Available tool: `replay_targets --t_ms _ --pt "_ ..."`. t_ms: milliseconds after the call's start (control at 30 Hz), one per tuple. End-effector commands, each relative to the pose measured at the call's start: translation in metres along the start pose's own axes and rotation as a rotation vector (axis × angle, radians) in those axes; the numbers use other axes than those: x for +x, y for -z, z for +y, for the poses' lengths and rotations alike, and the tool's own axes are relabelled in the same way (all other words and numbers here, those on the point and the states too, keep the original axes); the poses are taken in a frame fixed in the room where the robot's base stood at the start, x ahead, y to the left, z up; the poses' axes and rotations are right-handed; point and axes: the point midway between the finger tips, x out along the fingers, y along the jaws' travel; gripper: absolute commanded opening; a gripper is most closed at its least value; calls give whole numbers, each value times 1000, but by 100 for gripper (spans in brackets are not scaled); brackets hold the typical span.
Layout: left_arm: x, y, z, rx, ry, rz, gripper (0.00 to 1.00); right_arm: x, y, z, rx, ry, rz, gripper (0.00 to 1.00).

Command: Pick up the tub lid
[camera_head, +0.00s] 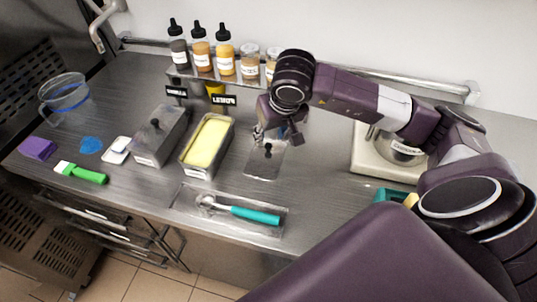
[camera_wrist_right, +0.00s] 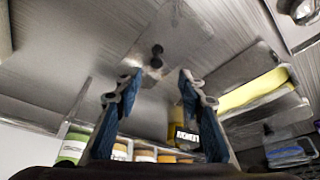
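The metal tub lid (camera_head: 262,166) lies flat on the steel counter, right of an open tub of yellow ice cream (camera_head: 189,162). Its dark knob (camera_wrist_right: 156,56) shows in the right wrist view, just beyond and between my fingertips. My right gripper (camera_head: 277,136) points down over the lid and hides part of it. In the right wrist view the right gripper (camera_wrist_right: 158,82) is open, its fingers apart with nothing between them. The knob looks close, but I cannot tell the exact height gap. My left gripper is not in view.
A lidded metal tub (camera_head: 150,151) stands left of the open tub. A tray (camera_head: 187,203) with a teal-handled scoop (camera_head: 255,215) lies in front. Bottles (camera_head: 224,62) and jars stand on a rack behind. A scale (camera_head: 370,160) with a bowl is at right.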

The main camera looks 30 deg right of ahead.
Motion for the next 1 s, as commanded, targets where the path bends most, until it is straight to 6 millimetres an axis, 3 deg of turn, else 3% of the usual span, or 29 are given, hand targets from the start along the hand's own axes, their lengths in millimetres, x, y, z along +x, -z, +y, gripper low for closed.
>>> replay_targets --t_ms 600,867,1000 --pt "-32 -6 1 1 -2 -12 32 70 -1 6 1 0 -3 37" --pt "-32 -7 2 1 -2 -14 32 74 -1 6 -1 -1 0 37" --pt "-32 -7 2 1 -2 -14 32 74 -1 6 -1 -1 0 24"
